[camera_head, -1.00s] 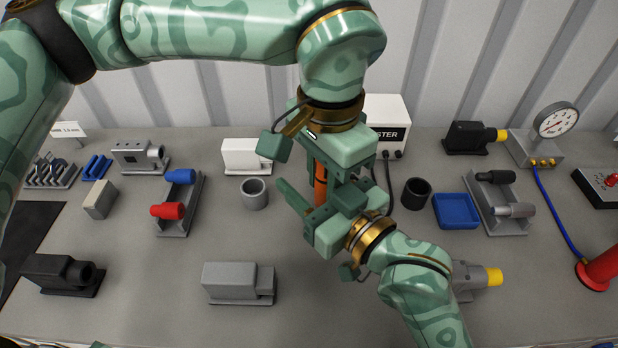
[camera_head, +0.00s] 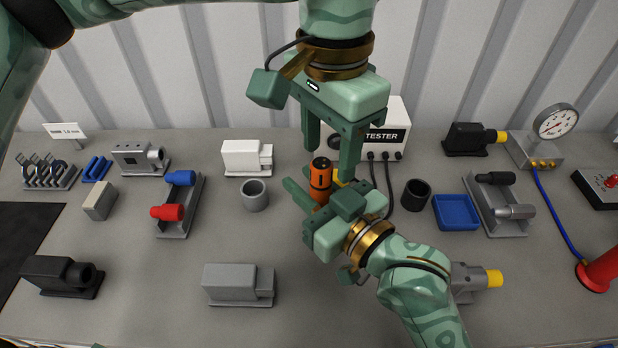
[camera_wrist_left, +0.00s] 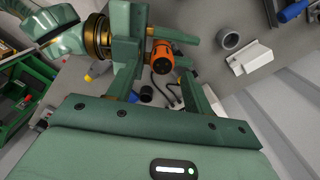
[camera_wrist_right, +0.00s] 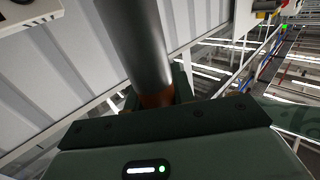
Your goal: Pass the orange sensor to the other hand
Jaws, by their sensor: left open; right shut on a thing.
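The orange sensor (camera_head: 320,180), a cylinder with a black band and end, stands roughly upright above the table in the head view. My right gripper (camera_head: 318,203) is shut on it, coming from the lower right. The sensor also shows in the left wrist view (camera_wrist_left: 162,58). In the right wrist view its orange part (camera_wrist_right: 158,99) shows between the fingers, below a dark grey cylinder. My left gripper (camera_head: 330,160) is open and empty, pointing down from above. Its fingertips are just above and around the sensor's top; I cannot tell whether they touch.
The white tester box (camera_head: 386,125) stands behind the grippers. A grey cup (camera_head: 254,194) is to the left, a black cup (camera_head: 416,193) and blue tray (camera_head: 456,211) to the right. A grey block (camera_head: 237,284) lies in front. The table between these is bare.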

